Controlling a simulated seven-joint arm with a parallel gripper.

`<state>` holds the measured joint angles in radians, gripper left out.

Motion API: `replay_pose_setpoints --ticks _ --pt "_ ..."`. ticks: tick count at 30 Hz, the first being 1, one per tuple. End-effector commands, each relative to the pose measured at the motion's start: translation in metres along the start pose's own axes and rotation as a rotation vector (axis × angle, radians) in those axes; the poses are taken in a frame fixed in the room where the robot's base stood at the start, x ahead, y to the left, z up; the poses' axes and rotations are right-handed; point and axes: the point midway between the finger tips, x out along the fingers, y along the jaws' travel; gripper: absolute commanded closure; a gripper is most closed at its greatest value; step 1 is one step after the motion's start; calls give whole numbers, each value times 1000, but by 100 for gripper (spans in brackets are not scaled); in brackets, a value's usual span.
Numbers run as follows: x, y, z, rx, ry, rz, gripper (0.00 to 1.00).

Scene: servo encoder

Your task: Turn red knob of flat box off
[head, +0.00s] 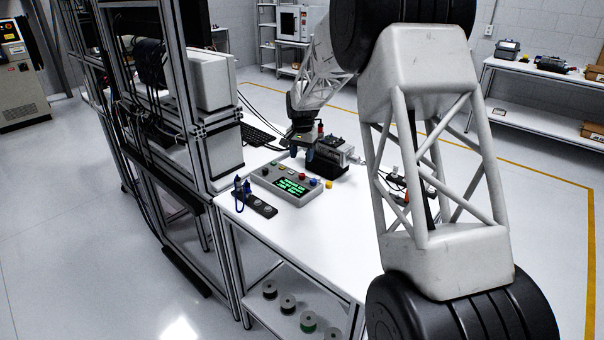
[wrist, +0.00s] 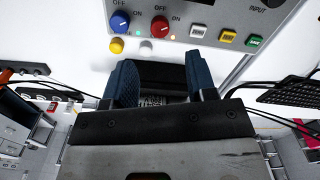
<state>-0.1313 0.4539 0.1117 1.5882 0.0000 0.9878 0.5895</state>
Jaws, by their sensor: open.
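The flat box (head: 266,181) is a grey panel with a green-text display, lying on the white table; part of it shows at the top of the wrist view (wrist: 215,12). The red knob (wrist: 159,27) sits on its edge in the wrist view, with OFF and ON labels beside it. I cannot tell its setting surely. A blue knob (wrist: 120,22) is to its left. My gripper (wrist: 160,78) is open and empty, its two blue fingers apart, below the red knob in the wrist view and not touching it. In the head view, my gripper (head: 302,153) is behind the box.
White, yellow and green buttons line the panel to the right in the wrist view. A dark device (head: 327,160) stands close beside my gripper. A black strip (head: 261,207) lies before the box.

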Motion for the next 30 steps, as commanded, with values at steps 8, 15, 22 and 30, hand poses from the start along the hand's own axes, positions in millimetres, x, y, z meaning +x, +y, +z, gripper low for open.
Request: replay_pose_setpoints --ticks 8,15,22,30 --pt "4 0 0 0 -1 1 48" --pt "24 0 0 0 -2 1 48" --pt "52 0 0 0 -2 1 48" --pt "74 0 0 0 0 0 48"
